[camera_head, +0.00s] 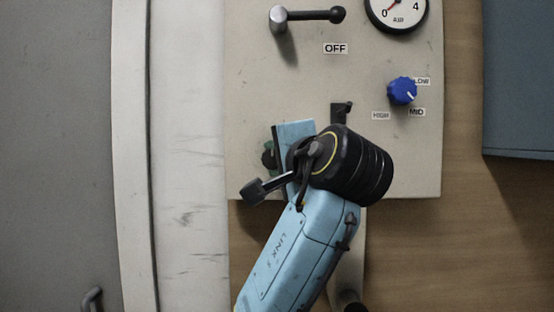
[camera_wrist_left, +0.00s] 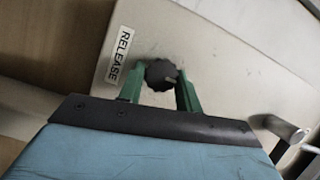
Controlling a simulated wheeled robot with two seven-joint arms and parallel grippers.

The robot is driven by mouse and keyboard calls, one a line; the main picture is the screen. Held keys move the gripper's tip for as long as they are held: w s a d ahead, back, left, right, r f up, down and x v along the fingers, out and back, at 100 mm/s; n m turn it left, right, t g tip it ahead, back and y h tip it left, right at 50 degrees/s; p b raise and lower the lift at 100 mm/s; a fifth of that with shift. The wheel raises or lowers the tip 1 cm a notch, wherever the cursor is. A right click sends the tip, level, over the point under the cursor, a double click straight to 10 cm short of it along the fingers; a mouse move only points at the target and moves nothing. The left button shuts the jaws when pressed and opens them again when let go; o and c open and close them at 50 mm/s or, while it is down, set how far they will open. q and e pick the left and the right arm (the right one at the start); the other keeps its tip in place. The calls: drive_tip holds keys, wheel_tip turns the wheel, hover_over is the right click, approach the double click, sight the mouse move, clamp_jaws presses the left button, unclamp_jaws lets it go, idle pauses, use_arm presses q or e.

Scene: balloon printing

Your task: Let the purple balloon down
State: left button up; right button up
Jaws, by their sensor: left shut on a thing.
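My left gripper (camera_wrist_left: 161,88) has its two green fingers on either side of a dark ridged knob (camera_wrist_left: 160,73) and is shut on it. The knob sticks out of the pale panel beside a white RELEASE label (camera_wrist_left: 118,55). In the head view my left gripper (camera_head: 269,158) is at the lower left of the panel, mostly hidden by my blue and black wrist. I cannot make out how far the knob is turned. The purple balloon is in neither view. My right gripper is not in view.
The pale panel (camera_head: 370,60) carries a lever (camera_head: 310,15) above an OFF label, a round gauge (camera_head: 397,10) and a blue dial (camera_head: 402,90) with LOW, MID and HIGH labels. A dark hook (camera_head: 341,112) sits just above my wrist. A blue box edge (camera_head: 520,80) is at the right.

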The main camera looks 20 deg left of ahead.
use_arm(q)
drive_tip(key=o, duration=1)
drive_tip(key=b+v, duration=0.1)
drive_tip(key=v, duration=1.2)
drive_tip(key=shift+s, duration=0.2)
drive_tip(key=shift+d+f, duration=0.1)
drive_tip(key=shift+d, duration=0.05)
